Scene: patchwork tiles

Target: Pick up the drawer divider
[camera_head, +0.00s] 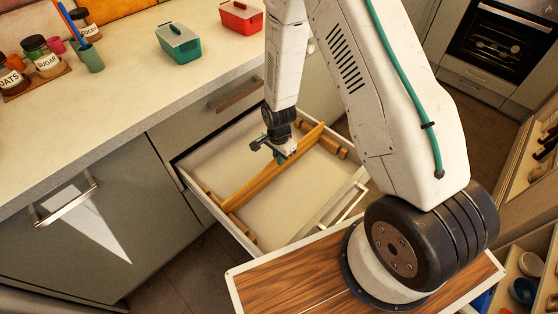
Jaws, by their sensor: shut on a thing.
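The drawer divider is a long wooden slat (257,183) that lies diagonally across the open white drawer (290,207). Its ends meet small wooden pieces near the drawer's side walls. My gripper (281,157) is over the divider, right of its middle, and is shut on it. The exact contact between the fingers and the wood is too small to make out. My arm comes down from the top of the view and hides part of the drawer's back.
The counter (130,80) above carries a green container (178,45), a red container (241,17), labelled jars (42,57) and a green cup (91,57). A closed cabinet with a handle (66,205) is at left. An oven (503,42) is at upper right.

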